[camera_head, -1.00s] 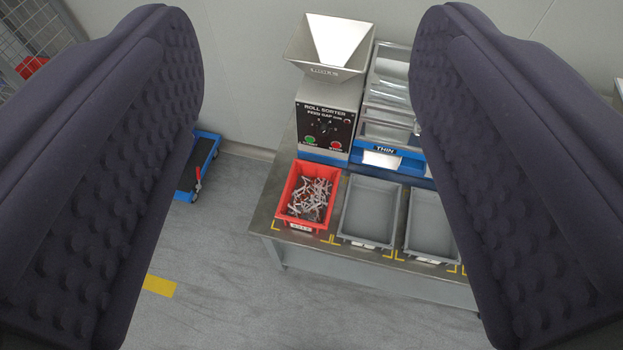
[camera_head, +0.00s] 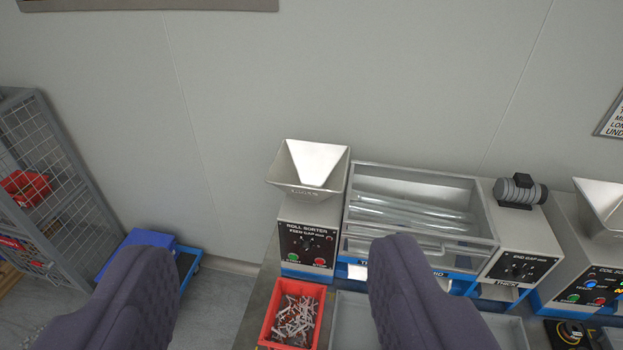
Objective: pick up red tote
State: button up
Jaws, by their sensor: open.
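The red tote (camera_head: 267,326) stands on the bench at the bottom middle of the view, its front end cut off by the frame edge. It holds a heap of small metal parts. My gripper (camera_head: 262,262) is open and empty. Its two dark padded fingers rise from the bottom edge, one to the left of the tote and one to the right. They appear nearer the camera than the tote and do not touch it.
A roll sorter with a hopper (camera_head: 309,167) stands directly behind the tote. A grey tray (camera_head: 349,318) sits to the tote's right, partly behind my right finger. A wire cage (camera_head: 50,190) and blue trolley (camera_head: 186,266) are at left, with bare floor between trolley and bench.

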aim_at(293, 321)
jog(key=i+j+z, duration=0.2)
jog(key=j, duration=0.15)
jog(key=i+j+z, duration=0.2)
jog(key=j, duration=0.15)
jog(key=j+z, duration=0.2)
jog(key=j, duration=0.15)
jog(key=i+j+z, duration=0.5)
jog(key=i+j, duration=0.15)
jog(key=j, duration=0.25)
